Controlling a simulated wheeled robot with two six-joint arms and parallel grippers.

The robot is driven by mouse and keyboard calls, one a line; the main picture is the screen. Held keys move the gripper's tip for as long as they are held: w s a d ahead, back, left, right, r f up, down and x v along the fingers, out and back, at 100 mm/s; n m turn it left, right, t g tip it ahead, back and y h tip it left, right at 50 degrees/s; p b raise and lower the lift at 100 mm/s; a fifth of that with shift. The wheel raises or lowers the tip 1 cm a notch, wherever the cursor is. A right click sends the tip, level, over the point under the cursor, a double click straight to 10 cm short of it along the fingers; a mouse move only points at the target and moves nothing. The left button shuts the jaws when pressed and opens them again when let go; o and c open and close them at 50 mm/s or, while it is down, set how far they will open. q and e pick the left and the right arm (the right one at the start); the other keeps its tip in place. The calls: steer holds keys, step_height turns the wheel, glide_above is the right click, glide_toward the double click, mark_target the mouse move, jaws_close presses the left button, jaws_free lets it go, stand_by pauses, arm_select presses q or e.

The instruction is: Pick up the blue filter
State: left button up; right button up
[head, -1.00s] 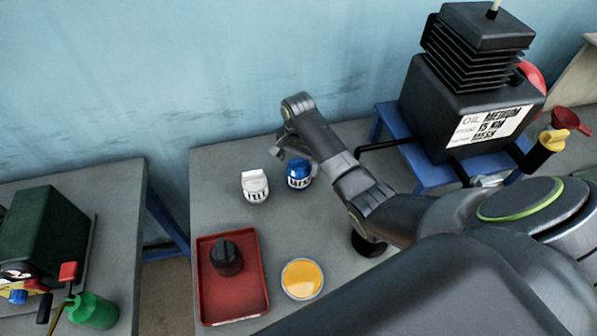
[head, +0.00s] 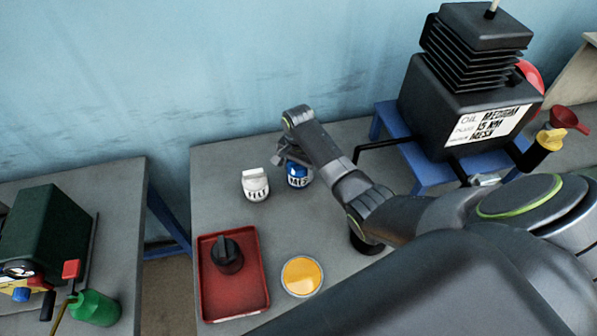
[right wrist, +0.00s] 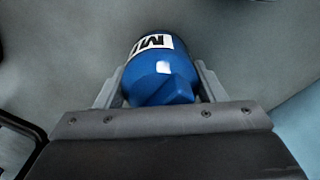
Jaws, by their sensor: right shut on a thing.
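The blue filter (head: 299,179) has a white label band with dark lettering and stands on the grey table near the wall. It also fills the middle of the right wrist view (right wrist: 158,75), between the two fingers. My right gripper (head: 293,165) reaches it from above and behind and is shut on it. The arm hides part of the filter's top in the head view. In the right wrist view the fingers (right wrist: 158,88) press along both sides of the blue cap. My left gripper is not in view.
A white filter (head: 255,185) stands just left of the blue one. A red tray (head: 207,285) holds a black knobbed part (head: 227,256). A dish of yellow oil (head: 302,276) sits to its right. A black machine (head: 450,100) stands on a blue stand at right.

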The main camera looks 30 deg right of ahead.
steer(key=shift+r+b, duration=0.65)
steer(key=shift+r, duration=4.4)
steer(key=o, duration=0.5)
steer(key=shift+c, duration=1.1)
